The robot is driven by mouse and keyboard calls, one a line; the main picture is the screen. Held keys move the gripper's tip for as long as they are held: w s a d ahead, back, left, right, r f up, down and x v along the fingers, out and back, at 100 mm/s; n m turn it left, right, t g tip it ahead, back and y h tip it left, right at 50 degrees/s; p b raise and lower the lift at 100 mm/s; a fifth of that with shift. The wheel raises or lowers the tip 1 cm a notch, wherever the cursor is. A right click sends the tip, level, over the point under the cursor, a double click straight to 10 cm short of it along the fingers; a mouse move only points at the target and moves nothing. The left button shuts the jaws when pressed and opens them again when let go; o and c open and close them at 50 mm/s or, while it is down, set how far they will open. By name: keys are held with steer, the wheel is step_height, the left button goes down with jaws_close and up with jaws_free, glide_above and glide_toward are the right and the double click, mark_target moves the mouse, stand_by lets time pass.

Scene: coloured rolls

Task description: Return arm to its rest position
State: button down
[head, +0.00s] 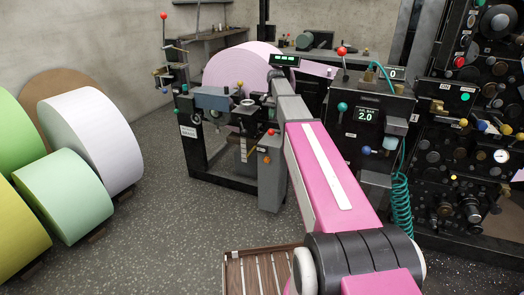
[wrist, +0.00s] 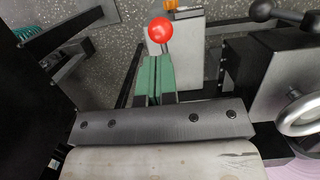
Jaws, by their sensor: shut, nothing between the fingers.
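My gripper (wrist: 154,64) shows in the wrist view as two green-padded fingers pressed together, shut and empty. A red ball knob (wrist: 160,30) appears just beyond the fingertips, above a grey box; I cannot tell how far apart they are. In the head view my pink arm (head: 325,180) reaches forward from the bottom right toward the machine with the large pink roll (head: 240,65). The fingers cannot be made out in the head view.
A grey box with a red knob (head: 271,132) stands close left of my arm. A console (head: 366,135) and coiled teal hose (head: 401,205) are at right. White (head: 95,140) and green (head: 65,195) rolls stand at left. A slatted wooden crate (head: 234,270) is below. Floor at centre left is clear.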

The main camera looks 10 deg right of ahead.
steer(key=shift+w+d+r, duration=0.1)
steer(key=shift+r, duration=0.8)
steer(key=s+a+f+n, duration=0.1)
steer(key=s+f+n, duration=0.1)
steer(key=s+f, duration=0.5)
steer(key=s+a+f+n+t, duration=0.1)
steer(key=s+f+n, duration=0.1)
steer(key=s+f, duration=0.6)
steer(key=s+a+f+n+h, duration=0.1)
steer(key=s+f, duration=0.7)
steer(key=s, duration=1.1)
steer(key=shift+n+t, duration=0.4)
steer(key=shift+n, duration=0.1)
steer(key=shift+a+f, duration=0.1)
